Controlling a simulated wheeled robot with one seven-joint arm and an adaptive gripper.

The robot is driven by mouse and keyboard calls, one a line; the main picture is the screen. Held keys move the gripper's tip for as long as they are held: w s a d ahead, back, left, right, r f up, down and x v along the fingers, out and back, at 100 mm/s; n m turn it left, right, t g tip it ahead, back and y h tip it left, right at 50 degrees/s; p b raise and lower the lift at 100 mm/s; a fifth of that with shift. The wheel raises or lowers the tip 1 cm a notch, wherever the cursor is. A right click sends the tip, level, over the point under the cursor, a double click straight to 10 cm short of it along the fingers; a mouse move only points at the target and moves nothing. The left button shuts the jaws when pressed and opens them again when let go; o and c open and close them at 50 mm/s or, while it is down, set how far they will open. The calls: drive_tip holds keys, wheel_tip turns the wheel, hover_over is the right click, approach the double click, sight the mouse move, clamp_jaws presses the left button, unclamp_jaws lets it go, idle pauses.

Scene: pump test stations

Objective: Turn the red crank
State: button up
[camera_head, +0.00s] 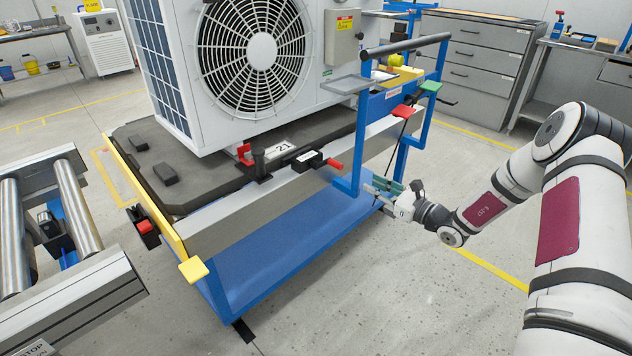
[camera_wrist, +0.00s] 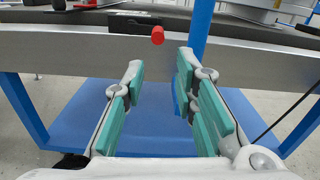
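The red crank handle (camera_head: 334,164) sticks out from a black box (camera_head: 307,160) on the front edge of the cart's deck. In the wrist view its round red end (camera_wrist: 157,35) faces me, beyond the fingertips and near the middle between them. My gripper (camera_head: 374,190) is to the right of and below the crank in the head view, apart from it. In the wrist view my gripper (camera_wrist: 160,66) has its green-padded fingers spread, with nothing between them. The black box (camera_wrist: 134,22) is partly visible behind the red end.
A blue upright frame (camera_head: 357,140) stands just right of the crank; its post (camera_wrist: 200,30) rises behind the right finger. The blue lower shelf (camera_head: 285,260) lies below. A large fan unit (camera_head: 250,60) sits on the deck. A roller conveyor (camera_head: 80,285) stands at left.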

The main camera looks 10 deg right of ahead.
sight(339, 166)
drive_tip(key=shift+n, duration=0.5)
drive_tip(key=b+x, duration=0.4)
drive_tip(key=x, duration=1)
drive_tip(key=shift+s+a, duration=0.2)
drive_tip(key=shift+r, duration=0.1)
clamp_jaws()
